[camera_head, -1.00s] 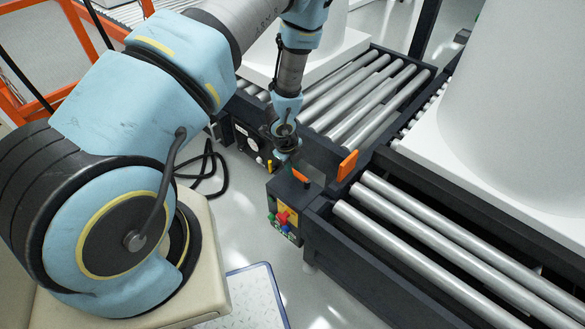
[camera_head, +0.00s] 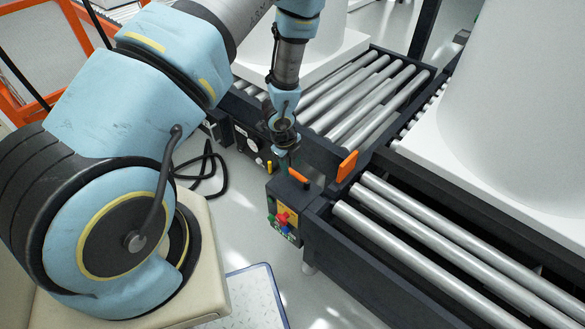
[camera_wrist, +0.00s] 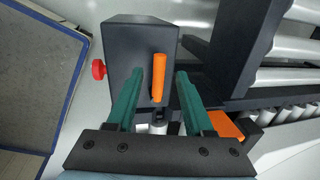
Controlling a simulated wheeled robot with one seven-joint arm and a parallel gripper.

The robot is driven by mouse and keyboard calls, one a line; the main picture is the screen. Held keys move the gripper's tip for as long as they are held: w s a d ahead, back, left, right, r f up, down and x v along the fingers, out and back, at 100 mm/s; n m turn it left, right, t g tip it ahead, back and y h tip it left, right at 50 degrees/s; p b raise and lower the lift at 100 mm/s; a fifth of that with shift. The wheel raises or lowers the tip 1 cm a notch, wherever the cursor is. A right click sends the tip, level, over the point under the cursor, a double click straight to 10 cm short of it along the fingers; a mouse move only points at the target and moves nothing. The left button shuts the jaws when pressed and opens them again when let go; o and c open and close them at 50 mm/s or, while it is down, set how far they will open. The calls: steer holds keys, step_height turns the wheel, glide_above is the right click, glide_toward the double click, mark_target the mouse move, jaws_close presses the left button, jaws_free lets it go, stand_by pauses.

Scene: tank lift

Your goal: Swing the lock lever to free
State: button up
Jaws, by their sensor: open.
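The lock lever is a short orange handle (camera_head: 299,176) on top of a dark control box (camera_head: 286,190). In the wrist view the orange lever (camera_wrist: 158,78) stands nearly upright in the picture, over the box top (camera_wrist: 128,60). My gripper (camera_wrist: 157,74) is open, with one green finger on each side of the lever and a visible gap on both sides. In the head view my gripper (camera_head: 287,160) is just above and left of the lever, pointing down. How far the fingertips are above the box top is hard to tell.
The box front carries several coloured buttons, including a red one (camera_head: 283,218). An orange plate (camera_head: 347,166) stands on the conveyor corner, close right of the lever. Roller conveyors (camera_head: 430,240) with large white tanks (camera_head: 520,110) fill the right. A black cable (camera_head: 208,170) lies left.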

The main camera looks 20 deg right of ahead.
mark_target(288, 183)
step_height(288, 183, up, 8)
steer(key=a, duration=0.1)
steer(key=shift+s+a+r, duration=0.2)
steer(key=shift+s+a, duration=0.05)
steer(key=shift+s, duration=0.15)
steer(key=w+a+r+n+t+y+p, duration=0.1)
steer(key=w+a+r+n+p, duration=0.15)
steer(key=a+r+n, duration=0.55)
steer(key=w+a+r+n+t+y+p, duration=0.1)
steer(key=w+a+r+n+p, duration=0.15)
steer(key=a+r+n, duration=0.65)
steer(key=s+a+r+n+p, duration=0.1)
steer(key=s+a+r+n, duration=0.3)
steer(key=r+n, duration=0.2)
steer(key=s+a+r+n+g+p, duration=0.1)
steer(key=s+a+r+n, duration=0.3)
steer(key=r, duration=0.5)
steer(key=shift+s+n, duration=0.2)
steer(key=shift+n, duration=1)
steer(key=shift+o, duration=0.4)
steer(key=shift+a, duration=0.1)
